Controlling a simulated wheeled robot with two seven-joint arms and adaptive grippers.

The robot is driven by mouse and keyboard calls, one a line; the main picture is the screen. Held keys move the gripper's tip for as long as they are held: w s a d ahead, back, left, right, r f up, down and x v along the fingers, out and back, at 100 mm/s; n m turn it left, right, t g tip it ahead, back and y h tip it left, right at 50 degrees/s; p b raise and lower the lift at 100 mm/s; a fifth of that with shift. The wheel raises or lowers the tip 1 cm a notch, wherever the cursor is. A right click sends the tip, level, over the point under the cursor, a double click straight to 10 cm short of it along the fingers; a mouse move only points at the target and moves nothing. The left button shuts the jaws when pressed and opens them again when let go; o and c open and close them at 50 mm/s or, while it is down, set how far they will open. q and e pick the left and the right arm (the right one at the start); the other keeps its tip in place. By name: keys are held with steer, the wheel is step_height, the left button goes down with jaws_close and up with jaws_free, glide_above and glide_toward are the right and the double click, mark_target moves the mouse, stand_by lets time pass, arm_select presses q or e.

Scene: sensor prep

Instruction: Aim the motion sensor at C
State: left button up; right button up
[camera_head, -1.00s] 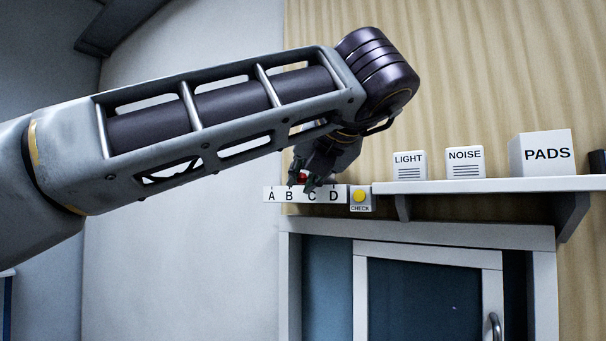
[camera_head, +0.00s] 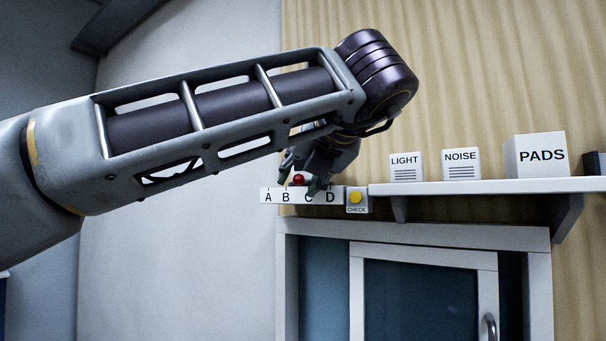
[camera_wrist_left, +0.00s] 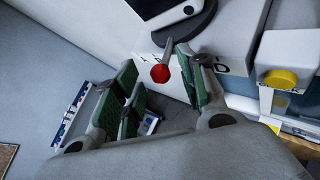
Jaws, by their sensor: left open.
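The motion sensor shows only in part: a red round tip (camera_head: 299,180) sits just above the lettered strip (camera_head: 268,197), between B and C in the head view. In the left wrist view the red tip (camera_wrist_left: 160,73) lies between my open fingers, near a thin grey pointer (camera_wrist_left: 168,50) and below a dark rounded part (camera_wrist_left: 185,12). My left gripper (camera_head: 300,178) is open around the red tip; its green-padded fingers (camera_wrist_left: 157,68) stand apart on either side. The fingers partly cover C, and I cannot tell the exact aim. My right gripper is not in view.
A box with a yellow CHECK button (camera_head: 356,198) adjoins the strip's right end, close to my gripper. The shelf (camera_head: 470,188) holds the LIGHT (camera_head: 405,168), NOISE (camera_head: 461,164) and PADS (camera_head: 536,156) boxes. A door (camera_head: 425,290) is below. The wall at left is bare.

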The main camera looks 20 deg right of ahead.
arm_select(q)
steer(key=shift+s, duration=0.1)
steer(key=v, duration=1.1)
steer(key=shift+s+r, duration=0.2)
steer(key=shift+s, duration=0.15)
stand_by(0.4)
